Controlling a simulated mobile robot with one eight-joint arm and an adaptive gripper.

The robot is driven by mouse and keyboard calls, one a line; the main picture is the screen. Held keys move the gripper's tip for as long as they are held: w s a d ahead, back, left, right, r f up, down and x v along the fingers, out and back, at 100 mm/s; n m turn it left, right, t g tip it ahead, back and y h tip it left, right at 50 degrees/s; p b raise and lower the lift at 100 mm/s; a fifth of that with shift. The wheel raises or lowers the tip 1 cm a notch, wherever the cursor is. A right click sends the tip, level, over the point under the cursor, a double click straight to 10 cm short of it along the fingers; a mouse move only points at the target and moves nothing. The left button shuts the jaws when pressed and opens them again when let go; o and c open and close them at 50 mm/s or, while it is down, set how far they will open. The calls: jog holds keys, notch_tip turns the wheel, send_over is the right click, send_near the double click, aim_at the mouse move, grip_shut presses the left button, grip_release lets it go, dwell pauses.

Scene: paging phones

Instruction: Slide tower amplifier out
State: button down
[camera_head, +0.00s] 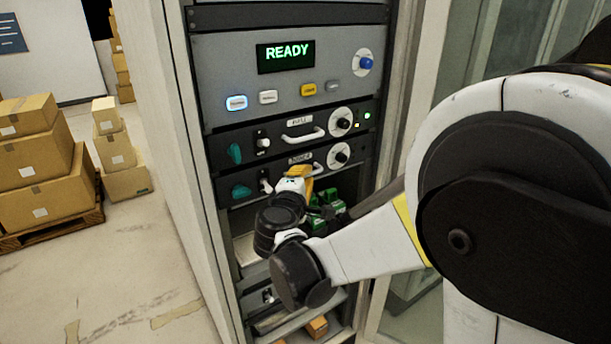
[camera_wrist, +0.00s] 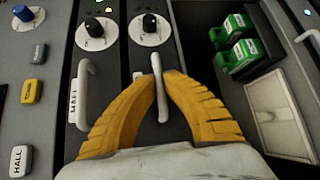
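The lower of two dark amplifier units, taken as the tower amplifier (camera_head: 273,168), sits in the rack with its face about level with the upper unit; its label is too small to read surely. It has a teal switch, a black round knob (camera_wrist: 150,24) on a white dial and a pale handle (camera_wrist: 157,68). My gripper (camera_head: 306,172) is at this handle. In the wrist view its yellow fingers (camera_wrist: 161,80) come together on both sides of the handle, closed on it. My wrist hides part of the unit's lower front in the head view.
The upper HALL amplifier (camera_head: 275,134) with its own handle is directly above. A grey READY panel (camera_head: 225,75) is over that. Green blocks (camera_wrist: 238,45) stand in an open bay below.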

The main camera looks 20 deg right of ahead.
jog(key=s+d, duration=0.3)
jog(key=s, duration=0.6)
jog(key=c, duration=1.5)
grip_release()
jog(key=v, duration=1.2)
